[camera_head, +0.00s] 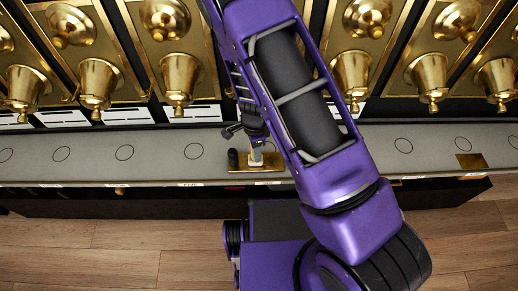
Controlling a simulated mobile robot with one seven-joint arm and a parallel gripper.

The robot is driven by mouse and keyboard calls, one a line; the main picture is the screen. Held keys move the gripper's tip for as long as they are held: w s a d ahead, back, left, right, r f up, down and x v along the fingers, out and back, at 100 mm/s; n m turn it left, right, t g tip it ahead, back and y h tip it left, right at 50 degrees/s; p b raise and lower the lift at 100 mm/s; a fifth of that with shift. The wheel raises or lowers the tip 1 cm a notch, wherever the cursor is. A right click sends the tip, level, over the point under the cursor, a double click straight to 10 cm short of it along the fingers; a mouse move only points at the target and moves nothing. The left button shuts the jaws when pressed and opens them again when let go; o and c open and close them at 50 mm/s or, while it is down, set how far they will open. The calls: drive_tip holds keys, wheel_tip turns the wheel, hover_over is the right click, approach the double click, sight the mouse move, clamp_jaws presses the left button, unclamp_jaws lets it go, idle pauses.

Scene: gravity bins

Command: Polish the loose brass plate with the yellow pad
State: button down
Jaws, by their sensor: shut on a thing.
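My gripper (256,150) reaches down to the grey counter in the middle of the view. It is shut on a small pale piece, which I take to be the yellow pad; my arm and fingers hide much of it. Right under it lies a brass plate (238,168) near the counter's front edge, with a short dark knob standing at its left end. I cannot tell whether the pad touches the plate. A second brass plate (471,161) lies flat at the right end of the counter.
The grey counter (60,163) has a row of dark outlined circles and small labels along its front edge. Behind it stand several brass bin fronts (180,85) with rounded spouts hanging over white labels. Wooden floor (120,250) is clear at the front left.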

drive_tip(key=shift+a, duration=0.5)
drive_tip(key=shift+d+f, duration=0.1)
drive_tip(key=shift+d, duration=1.15)
drive_tip(key=shift+r, duration=0.25)
drive_tip(key=shift+r+p, duration=0.6)
drive_tip(key=shift+r, duration=0.15)
